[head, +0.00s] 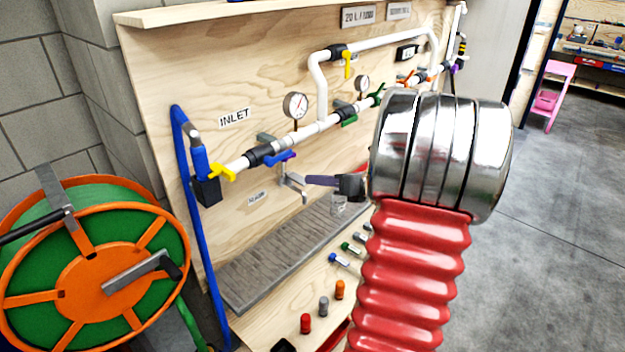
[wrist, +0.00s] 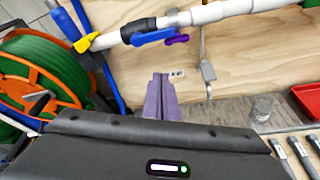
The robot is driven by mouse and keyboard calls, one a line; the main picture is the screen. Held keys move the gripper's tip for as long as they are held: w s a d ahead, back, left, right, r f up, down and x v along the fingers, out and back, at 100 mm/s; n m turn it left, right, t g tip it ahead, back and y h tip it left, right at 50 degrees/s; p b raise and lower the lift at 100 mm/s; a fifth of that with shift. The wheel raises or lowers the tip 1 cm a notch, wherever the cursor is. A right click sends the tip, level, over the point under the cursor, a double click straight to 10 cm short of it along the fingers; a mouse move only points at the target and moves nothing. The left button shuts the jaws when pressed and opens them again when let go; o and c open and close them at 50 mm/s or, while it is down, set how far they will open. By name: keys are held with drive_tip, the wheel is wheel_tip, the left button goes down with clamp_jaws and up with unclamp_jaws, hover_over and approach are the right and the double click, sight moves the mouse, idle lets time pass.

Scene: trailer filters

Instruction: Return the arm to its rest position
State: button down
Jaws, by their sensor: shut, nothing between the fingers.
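My arm, with a red ribbed sleeve and a silver joint, fills the right middle of the head view. My gripper (head: 316,181) points left from behind it, in front of the plywood board (head: 160,85) and below the white pipe. Its purple fingers are shut and empty. In the wrist view my gripper (wrist: 161,82) also shows its fingers together, over the board. The fingertips are close to a grey metal bracket (head: 292,187) in the head view; I cannot tell whether they touch it.
The white pipe (head: 325,122) carries gauges and coloured valve handles. A blue hose (head: 196,240) hangs at left beside an orange and green reel (head: 90,270). A grey grated tray (head: 275,262) and several coloured pieces lie on the wooden shelf below. Open floor (head: 560,220) is at right.

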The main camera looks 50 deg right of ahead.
idle(0.6)
drive_tip(key=s+a+f+n+g+y, duration=0.1)
drive_tip(key=s+a+f+n+g, duration=0.3)
drive_tip(key=a+n, duration=0.55)
drive_tip(key=s+a+f+n+g, duration=0.3)
drive_tip(key=s+a+n+g, duration=0.2)
drive_tip(key=a+n, duration=0.4)
drive_tip(key=s+a+r+n+h, duration=0.1)
drive_tip(key=s+a+r+n, duration=0.2)
drive_tip(key=a+n, duration=0.7)
drive_tip(key=s+a+r+n+h, duration=0.2)
drive_tip(key=a+r+n, duration=0.4)
drive_tip(key=a+n, duration=0.4)
drive_tip(key=shift+s+r+h, duration=0.3)
drive_tip(key=shift+s+r, duration=0.1)
drive_tip(key=shift+s, duration=0.3)
drive_tip(key=shift+n, duration=0.25)
